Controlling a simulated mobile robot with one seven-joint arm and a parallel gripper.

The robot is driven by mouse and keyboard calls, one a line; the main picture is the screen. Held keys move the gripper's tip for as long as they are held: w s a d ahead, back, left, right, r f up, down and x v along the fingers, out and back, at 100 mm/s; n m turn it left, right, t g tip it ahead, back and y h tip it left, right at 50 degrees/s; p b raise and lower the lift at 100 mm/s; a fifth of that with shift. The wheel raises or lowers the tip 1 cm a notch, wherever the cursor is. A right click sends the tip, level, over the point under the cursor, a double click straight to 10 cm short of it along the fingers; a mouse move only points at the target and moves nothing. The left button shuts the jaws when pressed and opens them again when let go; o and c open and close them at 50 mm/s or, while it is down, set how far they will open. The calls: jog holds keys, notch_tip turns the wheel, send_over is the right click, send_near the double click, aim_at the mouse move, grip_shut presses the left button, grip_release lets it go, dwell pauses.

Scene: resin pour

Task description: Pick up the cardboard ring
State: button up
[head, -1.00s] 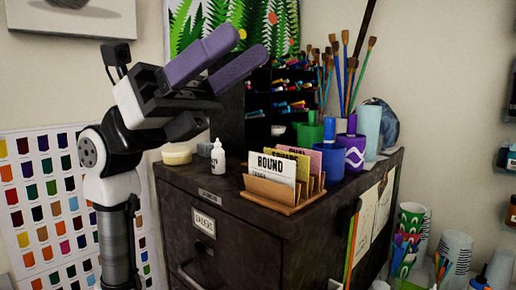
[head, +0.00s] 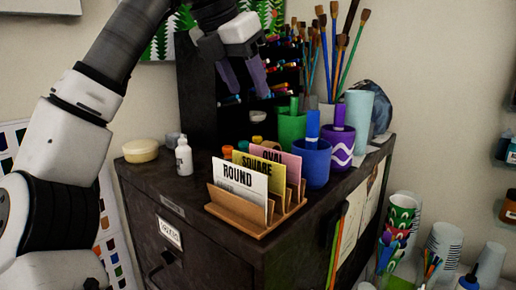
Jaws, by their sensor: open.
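I cannot make out a cardboard ring for certain. My gripper (head: 247,90) hangs at the top middle in front of the black marker organizer. Its two purple fingers point down, apart, with nothing seen between them. It is above the back of the dark cabinet top (head: 190,190). My arm comes in from the left side.
A wooden holder (head: 240,222) carries cards reading ROUND, SQUARE and OVAL. A white bottle (head: 184,160) and a cream round tub (head: 140,151) stand left. A blue cup (head: 312,163), purple cup (head: 338,148), green cup (head: 291,130) and tall brushes crowd the right. The black organizer (head: 196,110) stands behind.

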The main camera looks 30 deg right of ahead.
send_over(270, 143)
jog(key=a, duration=0.3)
notch_tip(270, 143, down, 7)
jog(key=shift+s+p+x, duration=0.25)
jog(key=shift+p+x, duration=0.4)
jog(key=shift+x, duration=0.7)
jog(key=shift+s+p+x, duration=0.2)
jog(key=shift+p+x, duration=0.4)
jog(key=shift+x, duration=0.75)
jog(key=shift+f, duration=0.1)
jog(key=c, duration=1)
jog(key=shift+c, duration=0.2)
